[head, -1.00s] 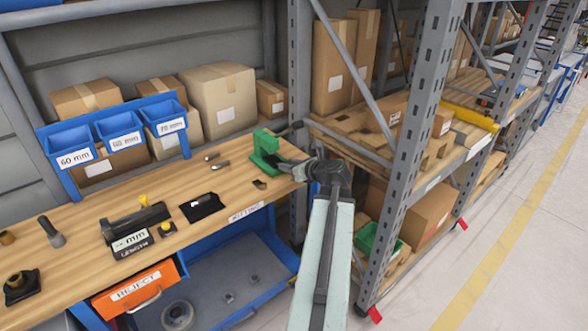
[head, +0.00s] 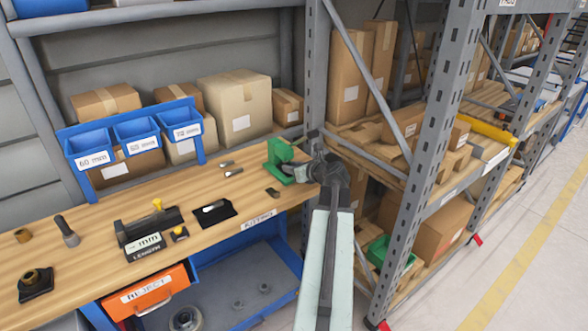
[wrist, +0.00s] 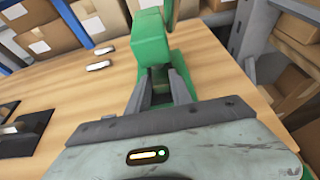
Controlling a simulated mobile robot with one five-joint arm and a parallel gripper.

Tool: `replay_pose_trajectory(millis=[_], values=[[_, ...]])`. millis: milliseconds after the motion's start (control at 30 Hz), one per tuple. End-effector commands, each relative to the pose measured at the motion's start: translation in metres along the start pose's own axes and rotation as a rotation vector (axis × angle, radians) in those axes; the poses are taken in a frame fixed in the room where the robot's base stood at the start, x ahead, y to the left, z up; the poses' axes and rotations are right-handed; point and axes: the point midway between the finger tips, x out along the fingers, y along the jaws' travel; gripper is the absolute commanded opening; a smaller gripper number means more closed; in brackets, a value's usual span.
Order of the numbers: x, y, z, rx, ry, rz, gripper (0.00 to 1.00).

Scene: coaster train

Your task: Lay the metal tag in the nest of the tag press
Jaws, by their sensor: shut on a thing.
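The green tag press (head: 278,153) stands at the right end of the wooden bench; in the wrist view its head (wrist: 160,42) is straight ahead. My gripper (head: 290,170) is low at the front of the press. In the wrist view its grey fingers (wrist: 160,78) reach over the green base, below the press head. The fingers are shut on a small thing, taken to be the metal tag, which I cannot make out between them. The press nest is hidden behind my fingers.
Two small silver pieces (head: 230,168) lie left of the press. A black pad (head: 214,212) holds another silver piece. A length gauge (head: 148,232) stands further left. Blue bins (head: 135,140) are behind. A rack upright (head: 316,80) stands close to the right.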

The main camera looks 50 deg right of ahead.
Motion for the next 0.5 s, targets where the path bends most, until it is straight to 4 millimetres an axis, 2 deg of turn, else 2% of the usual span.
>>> replay_pose_trajectory(millis=[100,133,200,500], values=[[-0.0002,0.0,-0.0002,0.0,0.0,0.0,0.0],[-0.0002,0.0,-0.0002,0.0,0.0,0.0,0.35],[-0.0003,-0.0001,-0.0002,0.0,0.0,0.0,0.52],[-0.0009,-0.0005,-0.0003,0.0,0.0,0.0,0.52]])
